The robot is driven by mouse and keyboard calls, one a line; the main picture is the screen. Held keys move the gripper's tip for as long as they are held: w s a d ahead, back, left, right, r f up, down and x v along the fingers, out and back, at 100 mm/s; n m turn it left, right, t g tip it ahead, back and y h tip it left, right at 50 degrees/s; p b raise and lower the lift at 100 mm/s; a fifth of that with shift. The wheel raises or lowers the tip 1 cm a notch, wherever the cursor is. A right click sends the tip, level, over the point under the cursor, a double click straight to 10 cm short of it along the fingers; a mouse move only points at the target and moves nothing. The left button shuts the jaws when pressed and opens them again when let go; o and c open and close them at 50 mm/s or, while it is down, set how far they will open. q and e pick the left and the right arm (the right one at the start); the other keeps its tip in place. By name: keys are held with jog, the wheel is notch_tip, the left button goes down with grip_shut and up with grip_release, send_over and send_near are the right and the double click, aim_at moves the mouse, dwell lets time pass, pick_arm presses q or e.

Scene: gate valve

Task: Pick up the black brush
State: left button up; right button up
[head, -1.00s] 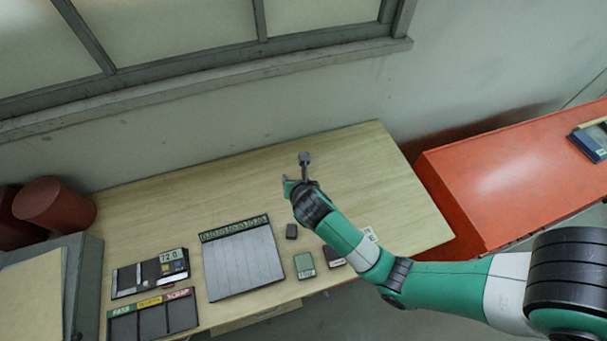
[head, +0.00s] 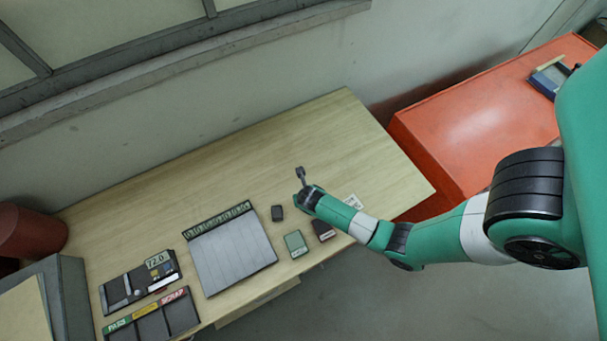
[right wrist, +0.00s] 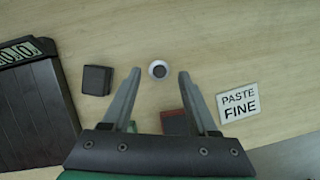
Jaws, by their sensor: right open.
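I cannot clearly pick out a brush in either view. A small black block (head: 277,213) lies on the wooden table; it also shows in the right wrist view (right wrist: 96,80), left of my fingers, and I cannot tell whether it is a brush. My right gripper (head: 300,175) is over the table, just beyond and right of the block. In the right wrist view the gripper (right wrist: 156,80) is open and empty. A round white-rimmed piece with a dark centre (right wrist: 158,70) shows between the fingertips, seen from above. My left gripper is not in view.
A grey slatted board (head: 232,255) lies left of the block. A green block (head: 295,243) and a dark red block (head: 323,230) are near the front edge. A "PASTE FINE" card (right wrist: 237,102) lies right. An orange cabinet (head: 465,105) stands beside the table. The table's back is clear.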

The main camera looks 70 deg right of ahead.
jog(key=x, duration=0.2)
jog(key=b+x, duration=0.1)
jog(key=x, duration=0.2)
jog(key=shift+s+a+f, duration=0.1)
jog(key=shift+a, duration=0.15)
grip_shut()
